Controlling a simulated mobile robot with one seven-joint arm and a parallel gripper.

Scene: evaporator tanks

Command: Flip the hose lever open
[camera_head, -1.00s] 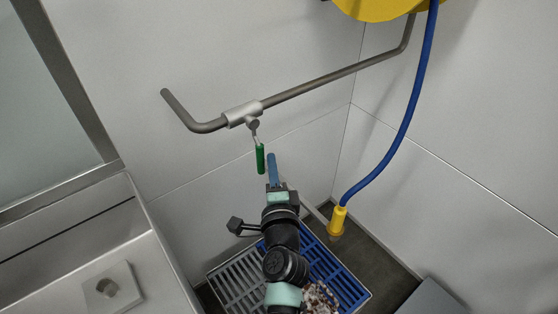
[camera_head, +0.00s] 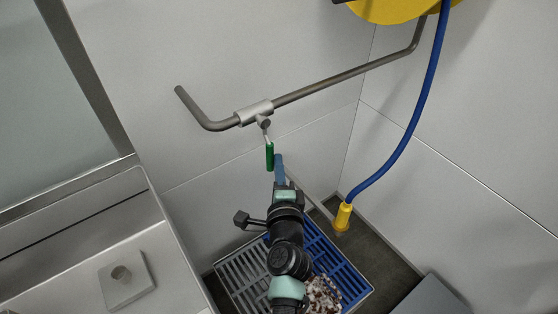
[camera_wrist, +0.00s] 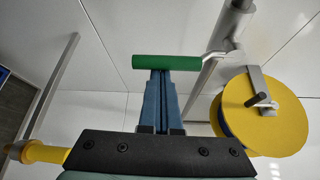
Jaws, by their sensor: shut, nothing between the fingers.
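The hose lever has a green handle (camera_head: 270,157) that hangs down from a silver valve (camera_head: 254,112) on a grey wall pipe (camera_head: 345,73). In the wrist view the green handle (camera_wrist: 166,62) lies across the picture, just beyond the fingertips. My gripper (camera_head: 279,157) is beside the lower end of the handle, on its right in the head view. Its blue fingers (camera_wrist: 161,76) are together with nothing between them. I cannot tell whether the fingertips touch the handle.
A blue hose (camera_head: 415,110) runs from the yellow reel (camera_head: 385,10) down to a yellow nozzle (camera_head: 343,215) at the right. Blue and grey crates (camera_head: 345,268) stand below my arm. A steel tank (camera_head: 80,250) is at the left. The wall around the lever is clear.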

